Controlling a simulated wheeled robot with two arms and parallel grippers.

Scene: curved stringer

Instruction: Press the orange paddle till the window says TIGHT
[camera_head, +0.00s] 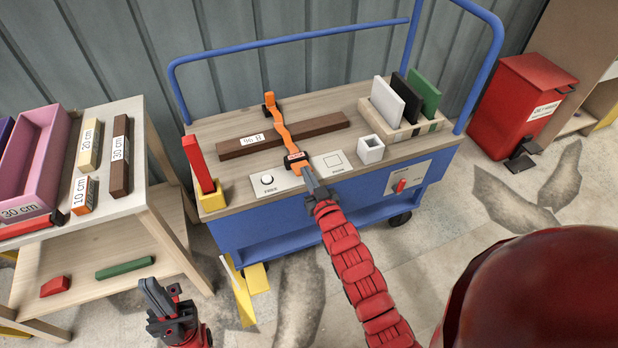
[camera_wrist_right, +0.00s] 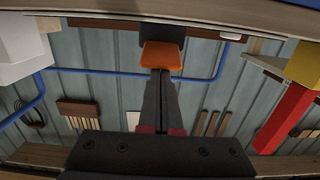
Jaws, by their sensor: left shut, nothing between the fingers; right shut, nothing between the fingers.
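An orange clamp (camera_head: 281,133) lies across a dark brown beam (camera_head: 325,123) on the blue trolley's wooden top. A dark block with a small pale window (camera_head: 296,157) is at its near end; I cannot read the window. The orange paddle (camera_head: 318,159) sticks out at the near edge of the trolley. It also shows in the right wrist view (camera_wrist_right: 162,57), under a dark block. My right gripper (camera_head: 306,172) is shut and empty, its fingertips at the paddle; I cannot tell whether they touch. My left gripper (camera_head: 168,305) is shut and empty, low at the left, away from the trolley.
A white square cup (camera_head: 370,149), a rack of upright panels (camera_head: 397,127) and a red block in a yellow holder (camera_head: 200,165) stand on the trolley. A red switch (camera_head: 400,185) is on its front. A wooden shelf (camera_head: 135,200) stands left, a red bin (camera_head: 516,108) right.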

